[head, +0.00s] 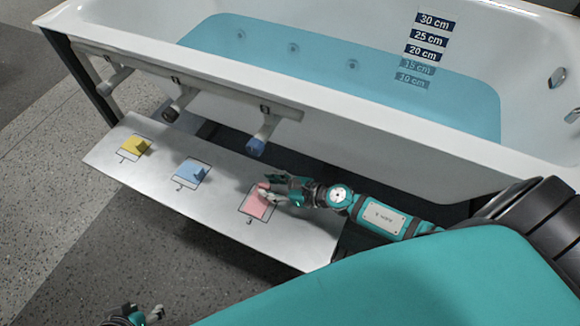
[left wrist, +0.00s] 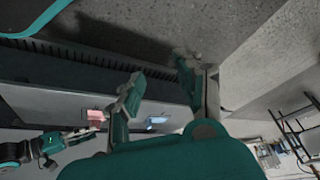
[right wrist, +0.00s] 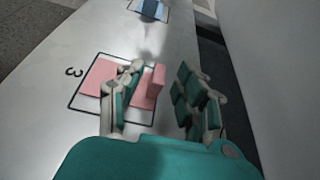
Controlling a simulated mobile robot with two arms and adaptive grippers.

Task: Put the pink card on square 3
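The pink card (head: 256,203) lies flat inside the outlined square 3 (head: 243,212) on the pale board. It has an upright pink tab, clearest in the right wrist view (right wrist: 155,84). My right gripper (head: 275,191) is open at the card. In the right wrist view its fingers (right wrist: 162,92) are apart, one over the card and one beyond the tab, with the tab between them and no grip visible. The left finger hides part of the card. My left gripper (head: 143,314) is at the bottom edge of the head view, its fingers (left wrist: 158,80) apart and empty.
A blue card (head: 191,173) lies on square 2 and a yellow card (head: 134,146) on square 1 of the board (head: 165,188). Behind stands a white bathtub (head: 330,120) holding blue water. A rail with several hanging fittings (head: 262,140) runs along its front, above the board.

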